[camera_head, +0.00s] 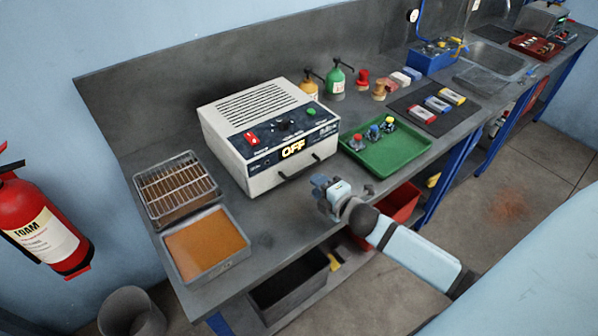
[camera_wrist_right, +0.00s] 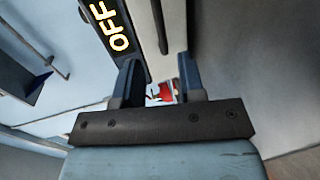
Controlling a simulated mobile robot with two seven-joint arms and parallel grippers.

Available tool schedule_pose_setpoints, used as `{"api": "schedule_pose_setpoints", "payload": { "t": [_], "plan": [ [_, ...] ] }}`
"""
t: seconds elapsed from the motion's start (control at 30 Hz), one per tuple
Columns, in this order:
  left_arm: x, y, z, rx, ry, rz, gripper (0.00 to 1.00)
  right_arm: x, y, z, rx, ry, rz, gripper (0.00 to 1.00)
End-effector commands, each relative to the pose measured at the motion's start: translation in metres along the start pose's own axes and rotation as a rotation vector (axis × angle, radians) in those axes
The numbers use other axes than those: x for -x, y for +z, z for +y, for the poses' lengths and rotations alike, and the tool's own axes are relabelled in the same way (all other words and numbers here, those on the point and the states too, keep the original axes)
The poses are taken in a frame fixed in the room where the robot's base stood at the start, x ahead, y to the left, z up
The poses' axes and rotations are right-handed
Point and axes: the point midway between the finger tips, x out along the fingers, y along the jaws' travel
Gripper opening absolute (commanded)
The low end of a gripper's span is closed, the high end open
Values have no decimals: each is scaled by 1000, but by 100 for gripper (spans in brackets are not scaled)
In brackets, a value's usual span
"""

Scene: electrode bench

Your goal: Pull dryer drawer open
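The dryer is a cream-white box (camera_head: 262,108) on the bench, with a vented top, a dark front panel and a lit "OFF" display. It also shows in the right wrist view, with the display (camera_wrist_right: 117,38) at upper left. Its drawer handle, a dark bar (camera_head: 300,168), is low on the front, and the drawer looks shut. My right gripper (camera_head: 321,183) is just in front of the handle. In the right wrist view its two fingers (camera_wrist_right: 159,76) are apart, with the dark handle bar (camera_wrist_right: 161,28) ahead, between their lines. Contact is not visible. My left gripper is not in view.
A green tray (camera_head: 410,153) with small parts lies right of the dryer. A wire rack (camera_head: 175,184) and an orange-filled tray (camera_head: 207,245) are at left. A red bin (camera_head: 400,202) is below the bench. The bench patch before the dryer's front is clear.

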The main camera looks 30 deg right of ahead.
Motion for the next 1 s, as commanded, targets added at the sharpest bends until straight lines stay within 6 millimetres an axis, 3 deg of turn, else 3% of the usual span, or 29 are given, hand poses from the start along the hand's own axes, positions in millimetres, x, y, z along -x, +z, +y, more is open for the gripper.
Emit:
{"api": "schedule_pose_setpoints", "payload": {
  "t": [0.2,0.4,0.83,0.87,1.0],
  "plan": [
    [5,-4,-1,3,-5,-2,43,-48,0,2,-2,1,-1,36],
    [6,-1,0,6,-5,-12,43,-76,0,1,-4,0,-1,36],
    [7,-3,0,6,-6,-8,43,-88,-1,-1,-3,-1,0,36],
    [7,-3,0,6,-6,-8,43,-88,-1,-1,-3,-1,0,34],
    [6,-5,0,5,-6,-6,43,-87,0,-1,-4,-1,0,2]
  ]
}}
